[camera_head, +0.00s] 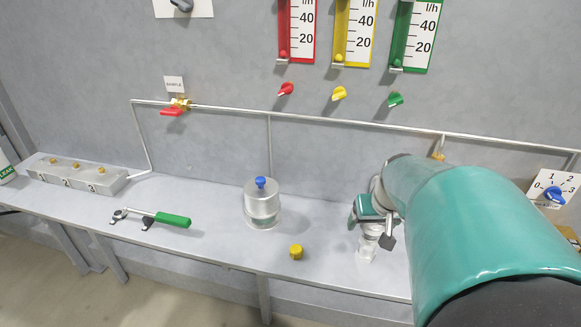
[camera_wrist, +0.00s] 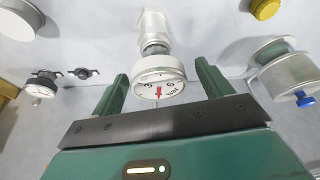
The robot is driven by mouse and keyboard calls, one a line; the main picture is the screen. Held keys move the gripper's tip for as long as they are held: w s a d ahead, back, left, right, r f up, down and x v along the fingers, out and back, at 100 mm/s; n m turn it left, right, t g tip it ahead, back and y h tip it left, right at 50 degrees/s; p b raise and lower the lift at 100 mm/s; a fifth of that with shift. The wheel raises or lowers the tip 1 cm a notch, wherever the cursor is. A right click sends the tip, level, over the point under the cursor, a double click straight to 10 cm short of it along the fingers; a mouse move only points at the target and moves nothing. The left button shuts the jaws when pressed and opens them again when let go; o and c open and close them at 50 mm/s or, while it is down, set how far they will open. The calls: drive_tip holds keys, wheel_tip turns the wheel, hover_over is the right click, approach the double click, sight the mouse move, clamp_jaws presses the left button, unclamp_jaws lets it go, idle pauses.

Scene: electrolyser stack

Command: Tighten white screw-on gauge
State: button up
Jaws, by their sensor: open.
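The white screw-on gauge (camera_wrist: 160,88) is a round dial with a red needle, on a pale cylindrical fitting (camera_wrist: 153,27). In the wrist view it lies between the two green fingers of my gripper (camera_wrist: 162,72), which is open with a visible gap on each side of the dial. In the head view, my gripper (camera_head: 370,212) is over the right part of the bench and largely covered by my arm. A white fitting (camera_head: 367,247) stands on the bench under it; the dial itself is hidden there.
On the bench (camera_head: 200,250) are a yellow cap (camera_head: 296,252), a clear vessel with a blue knob (camera_head: 262,205), a green-handled wrench (camera_head: 150,217) and a numbered block (camera_head: 78,175). A thin pipe (camera_head: 330,121) runs along the wall. A second dial (camera_wrist: 41,88) shows in the wrist view.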

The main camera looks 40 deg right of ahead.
drive_tip(key=shift+d+f, duration=0.1)
drive_tip(key=shift+f, duration=0.2)
drive_tip(key=shift+s, duration=0.1)
drive_tip(key=shift+c, duration=0.7)
drive_tip(key=c, duration=1.1)
drive_tip(key=m, duration=0.2)
drive_tip(key=m+g+h, duration=0.1)
drive_tip(key=m, duration=0.2)
drive_tip(key=shift+h, duration=0.3)
drive_tip(key=shift+r+m, duration=0.1)
drive_tip(key=shift+m, duration=0.2)
